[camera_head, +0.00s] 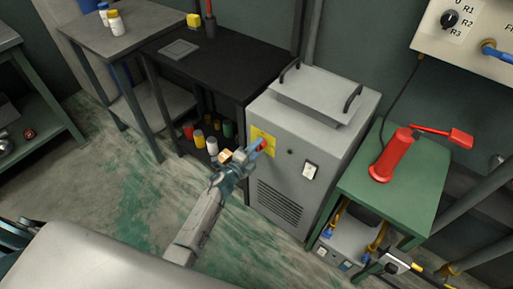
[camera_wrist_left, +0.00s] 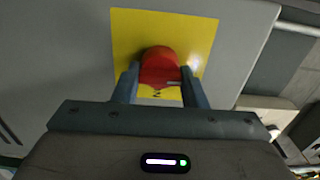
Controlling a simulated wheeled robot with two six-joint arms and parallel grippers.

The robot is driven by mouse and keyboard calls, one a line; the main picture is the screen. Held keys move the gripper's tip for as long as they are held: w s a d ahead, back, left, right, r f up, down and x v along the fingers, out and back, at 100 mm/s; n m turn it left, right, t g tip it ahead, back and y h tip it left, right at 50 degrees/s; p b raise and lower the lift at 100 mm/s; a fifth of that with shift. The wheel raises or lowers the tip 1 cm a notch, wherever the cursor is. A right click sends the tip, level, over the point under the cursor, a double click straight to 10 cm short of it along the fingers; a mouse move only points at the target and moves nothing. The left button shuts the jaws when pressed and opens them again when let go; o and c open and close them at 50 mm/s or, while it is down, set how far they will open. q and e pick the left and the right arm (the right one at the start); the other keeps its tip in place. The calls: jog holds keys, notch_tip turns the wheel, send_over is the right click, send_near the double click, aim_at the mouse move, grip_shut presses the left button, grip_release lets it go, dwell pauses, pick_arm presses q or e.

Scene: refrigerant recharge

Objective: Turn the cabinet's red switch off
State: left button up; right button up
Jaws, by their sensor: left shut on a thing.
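The grey cabinet (camera_head: 308,160) stands in the middle of the head view. Its red switch (camera_head: 263,145) sits on a yellow plate (camera_head: 268,136) on the front face, mostly hidden by my fingers there. In the left wrist view the round red switch (camera_wrist_left: 159,66) shows clearly on the yellow plate (camera_wrist_left: 130,30). My left gripper (camera_wrist_left: 160,82) is shut on the red switch, with one finger on each side of it. In the head view my left gripper (camera_head: 257,147) reaches the cabinet front from below left. My right gripper does not show clearly.
A white rocker switch (camera_head: 310,171) is on the cabinet front. A green table (camera_head: 405,190) with a red cylinder (camera_head: 393,157) stands to the right. A black table (camera_head: 225,65) with bottles beneath it is at the left. A control panel (camera_head: 475,35) hangs upper right.

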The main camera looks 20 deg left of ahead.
pick_arm(q)
jog(key=o, duration=1)
jog(key=shift+c, duration=0.2)
jog(key=v, duration=1)
jog(key=shift+s+b, duration=0.3)
jog(key=shift+s, duration=0.1)
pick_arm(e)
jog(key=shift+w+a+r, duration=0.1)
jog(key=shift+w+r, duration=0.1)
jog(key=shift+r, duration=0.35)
pick_arm(q)
jog(key=shift+a, duration=0.15)
